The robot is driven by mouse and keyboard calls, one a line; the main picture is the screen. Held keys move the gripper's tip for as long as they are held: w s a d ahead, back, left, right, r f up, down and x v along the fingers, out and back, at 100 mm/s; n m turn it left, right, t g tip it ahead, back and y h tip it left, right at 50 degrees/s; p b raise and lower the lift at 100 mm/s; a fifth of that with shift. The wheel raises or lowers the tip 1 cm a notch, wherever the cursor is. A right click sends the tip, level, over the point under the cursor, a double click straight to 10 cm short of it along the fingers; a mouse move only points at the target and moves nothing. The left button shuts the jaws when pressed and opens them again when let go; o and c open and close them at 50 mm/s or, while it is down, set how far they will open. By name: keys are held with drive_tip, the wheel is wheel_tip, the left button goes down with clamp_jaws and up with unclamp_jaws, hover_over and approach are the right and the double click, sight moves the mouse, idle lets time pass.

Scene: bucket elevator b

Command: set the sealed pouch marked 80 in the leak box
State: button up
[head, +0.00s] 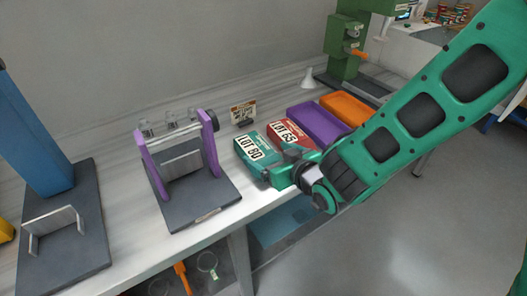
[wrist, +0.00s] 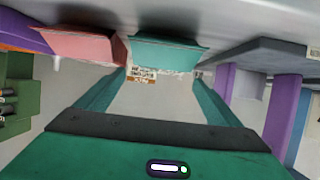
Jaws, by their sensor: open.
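The teal pouch marked LOT 80 (head: 250,151) lies flat on the bench, left of a red pouch marked LOT 65 (head: 284,131). My gripper (head: 282,170) is low at the front end of the teal pouch, partly covering it and the red one. In the wrist view the teal pouch (wrist: 166,54) is ahead, between the tips of my two teal fingers (wrist: 160,95), which are spread wide. Clear space shows between the fingers and nothing is gripped. The red pouch (wrist: 82,45) is beside the left finger. I cannot tell which thing is the leak box.
A purple-framed stand on a dark base (head: 203,205) is left of the pouches. A small card (head: 243,113) stands behind them. Purple (head: 318,122) and orange (head: 347,108) flat items lie to the right. A green machine (head: 345,50) stands farther back. The bench's front edge is close to my gripper.

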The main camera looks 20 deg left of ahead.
drive_tip(key=shift+v, duration=1.75)
